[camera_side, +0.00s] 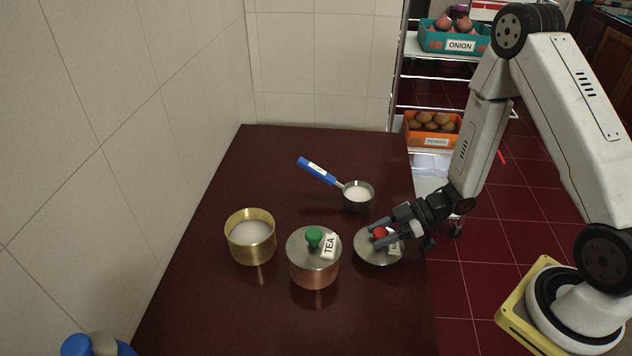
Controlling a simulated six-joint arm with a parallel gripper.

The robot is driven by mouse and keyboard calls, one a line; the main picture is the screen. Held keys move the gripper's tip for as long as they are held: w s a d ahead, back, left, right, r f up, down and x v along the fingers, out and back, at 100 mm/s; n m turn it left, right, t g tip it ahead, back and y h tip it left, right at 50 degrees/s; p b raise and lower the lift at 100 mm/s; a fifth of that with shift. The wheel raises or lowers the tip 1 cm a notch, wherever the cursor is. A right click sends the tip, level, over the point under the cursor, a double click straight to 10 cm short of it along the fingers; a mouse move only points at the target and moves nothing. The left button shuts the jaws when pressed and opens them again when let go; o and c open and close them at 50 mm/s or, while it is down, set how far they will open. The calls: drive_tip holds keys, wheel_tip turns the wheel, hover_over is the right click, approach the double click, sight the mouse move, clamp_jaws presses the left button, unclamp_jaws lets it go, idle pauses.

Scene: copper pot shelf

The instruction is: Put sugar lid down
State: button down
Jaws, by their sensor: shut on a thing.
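The sugar lid (376,256) is a round silver disc with a red knob and a white label partly hidden by my gripper. It is low over or on the right part of the dark red table; I cannot tell whether it touches the surface. My gripper (378,234) is shut on its red knob. An open brass pot (251,252) with white contents stands at the left, without a lid. A copper pot (315,273) stands between it and the sugar lid, covered by a silver lid with a green knob and a TEA label.
A metal measuring cup (358,206) with white contents and a blue handle lies behind the sugar lid. The tabletop (260,160) is clear at the back. A tiled wall borders the left. A rack with an onion crate (480,46) and a potato crate (411,137) stands behind.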

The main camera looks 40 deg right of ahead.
drive_tip(key=shift+f, duration=0.25)
drive_tip(key=shift+c, duration=1.2)
unclamp_jaws()
drive_tip(key=shift+r, duration=0.45)
drive_tip(key=shift+d+r, duration=0.2)
drive_tip(key=shift+r, duration=0.05)
drive_tip(key=v, duration=1.1)
drive_tip(key=shift+s+d, duration=0.15)
drive_tip(key=shift+d, duration=0.05)
drive_tip(key=shift+r, duration=0.15)
